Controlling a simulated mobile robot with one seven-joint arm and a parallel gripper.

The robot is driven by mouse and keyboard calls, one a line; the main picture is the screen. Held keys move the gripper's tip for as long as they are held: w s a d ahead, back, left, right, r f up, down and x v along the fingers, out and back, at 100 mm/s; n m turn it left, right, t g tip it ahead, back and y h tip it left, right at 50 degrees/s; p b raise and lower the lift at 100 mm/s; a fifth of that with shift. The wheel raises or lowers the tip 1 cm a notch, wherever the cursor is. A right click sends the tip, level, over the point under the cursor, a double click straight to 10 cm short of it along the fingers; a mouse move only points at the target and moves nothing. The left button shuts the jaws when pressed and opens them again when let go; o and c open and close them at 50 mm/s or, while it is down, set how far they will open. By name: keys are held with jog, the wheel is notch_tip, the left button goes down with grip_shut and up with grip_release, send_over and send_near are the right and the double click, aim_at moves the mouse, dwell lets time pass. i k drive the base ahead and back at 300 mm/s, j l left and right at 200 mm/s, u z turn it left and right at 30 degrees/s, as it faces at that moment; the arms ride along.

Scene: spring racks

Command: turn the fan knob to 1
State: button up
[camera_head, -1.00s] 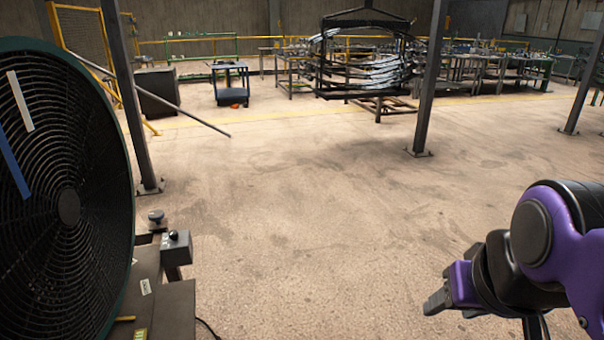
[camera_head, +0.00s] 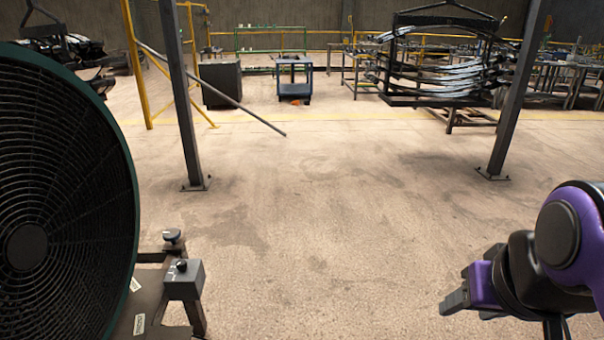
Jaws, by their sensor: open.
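The large round fan (camera_head: 85,180) with a dark grille and green rim fills the left side of the view. A grey control box (camera_head: 184,280) stands beside its right edge, with a small dark knob (camera_head: 182,265) on top. The knob's setting is too small to read. Another dark round knob-like piece (camera_head: 172,237) sits just behind the box. My gripper (camera_head: 455,299), on the purple and black arm, is at the lower right, open and empty, well to the right of the box and apart from it.
Open concrete floor (camera_head: 330,230) lies between the fan and my arm. Steel posts (camera_head: 182,100) and (camera_head: 515,95) stand ahead. A leaning bar (camera_head: 215,92), a blue cart (camera_head: 293,80) and a rack of springs (camera_head: 440,70) are farther back.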

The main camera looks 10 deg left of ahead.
aim_at(181, 266)
jog(key=i+u, duration=0.4)
jog(key=i+l+u, duration=0.15)
jog(key=i+u, duration=0.2)
jog(key=i, duration=0.2)
